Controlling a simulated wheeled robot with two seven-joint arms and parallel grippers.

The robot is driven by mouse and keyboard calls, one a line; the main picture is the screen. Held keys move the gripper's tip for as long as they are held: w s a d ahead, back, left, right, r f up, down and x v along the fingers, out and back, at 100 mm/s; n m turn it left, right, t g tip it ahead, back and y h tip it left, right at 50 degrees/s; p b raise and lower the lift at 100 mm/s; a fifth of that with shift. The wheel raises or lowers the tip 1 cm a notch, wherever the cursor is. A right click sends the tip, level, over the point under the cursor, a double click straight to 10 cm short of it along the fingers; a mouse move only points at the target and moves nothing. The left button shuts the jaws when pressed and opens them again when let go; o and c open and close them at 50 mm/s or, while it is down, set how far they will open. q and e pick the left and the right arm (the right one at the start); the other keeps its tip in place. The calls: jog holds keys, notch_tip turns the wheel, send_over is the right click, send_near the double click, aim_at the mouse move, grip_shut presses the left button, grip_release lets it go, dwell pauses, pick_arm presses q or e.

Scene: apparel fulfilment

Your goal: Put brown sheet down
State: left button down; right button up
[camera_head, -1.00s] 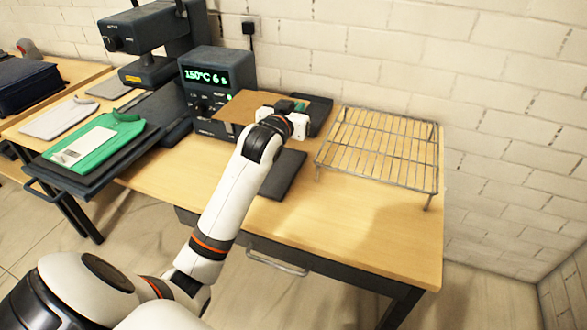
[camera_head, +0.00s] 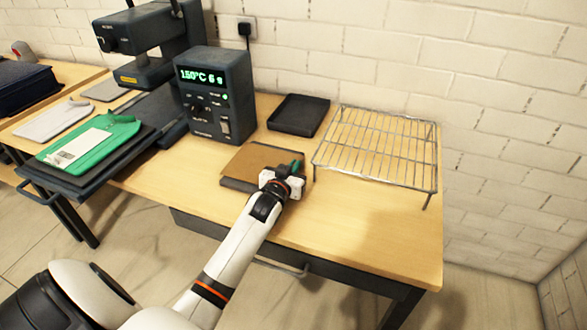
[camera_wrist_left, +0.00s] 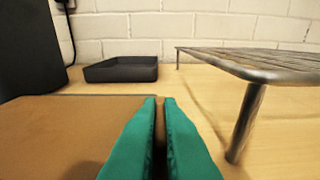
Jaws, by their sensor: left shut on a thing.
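The brown sheet (camera_head: 257,165) lies flat over a dark pad (camera_head: 238,185) on the wooden table in the head view. I cannot tell whether it rests fully on the pad. My left gripper (camera_head: 288,170) is at the sheet's right edge, shut on it. In the left wrist view the sheet (camera_wrist_left: 65,135) spreads out to the left, and its right edge runs between the green fingertips (camera_wrist_left: 160,110). My right gripper is not in view.
A wire rack (camera_head: 375,150) on legs stands right of the sheet. A black tray (camera_head: 299,115) sits behind it. The control box (camera_head: 217,95) and a press with a green shirt (camera_head: 95,140) are at left. The table front right is clear.

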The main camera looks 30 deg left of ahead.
pick_arm(q)
jog(key=shift+f, duration=0.15)
jog(key=c, duration=1.6)
grip_release()
jog(key=v, duration=1.2)
